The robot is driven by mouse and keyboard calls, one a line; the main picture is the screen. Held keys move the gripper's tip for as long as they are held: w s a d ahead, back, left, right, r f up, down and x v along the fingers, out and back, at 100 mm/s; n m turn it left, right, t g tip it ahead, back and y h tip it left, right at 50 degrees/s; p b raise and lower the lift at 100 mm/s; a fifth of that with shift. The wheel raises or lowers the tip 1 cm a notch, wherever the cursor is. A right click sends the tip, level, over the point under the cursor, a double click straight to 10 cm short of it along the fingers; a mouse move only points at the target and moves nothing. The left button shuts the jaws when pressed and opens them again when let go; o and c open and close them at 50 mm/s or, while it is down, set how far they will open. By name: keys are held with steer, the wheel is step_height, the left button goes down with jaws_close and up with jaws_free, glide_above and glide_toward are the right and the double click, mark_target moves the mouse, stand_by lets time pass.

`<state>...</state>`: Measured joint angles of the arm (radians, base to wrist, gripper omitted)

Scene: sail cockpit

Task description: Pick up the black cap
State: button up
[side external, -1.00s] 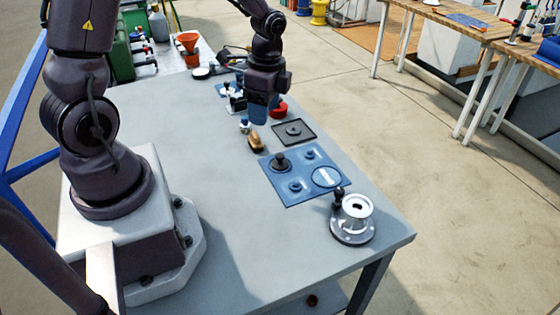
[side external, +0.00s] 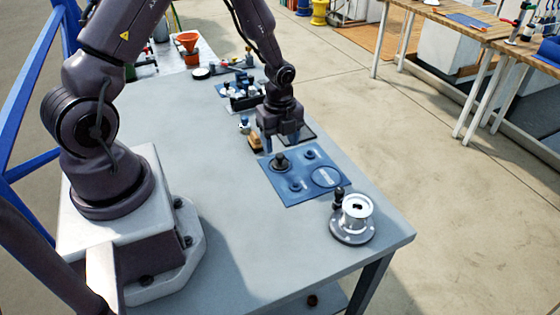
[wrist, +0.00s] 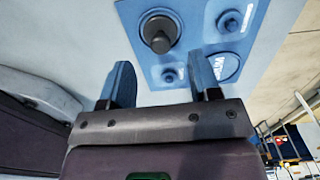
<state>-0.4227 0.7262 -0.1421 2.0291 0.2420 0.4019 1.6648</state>
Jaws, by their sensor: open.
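The black cap (side external: 280,162) is a round knobbed piece on the upper left part of the blue panel (side external: 318,190). In the wrist view the black cap (wrist: 160,28) shows from above, with its knob, beyond my fingertips. My gripper (side external: 281,143) is open and empty, its fingers pointing down, near the panel's far edge and behind the cap. In the wrist view the gripper's two blue fingers (wrist: 163,80) are apart, with bare table and the panel's edge between them.
Smaller blue knobs (side external: 310,154) sit on the same panel. A metal winch (side external: 352,215) stands near the table's front right corner. A brown wooden-looking piece (side external: 255,142) lies left of my gripper. The table's left front is clear.

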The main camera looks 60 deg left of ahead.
mark_target(280, 155)
step_height(280, 155, down, 5)
steer(key=shift+f, duration=0.15)
steer(key=c, duration=1.1)
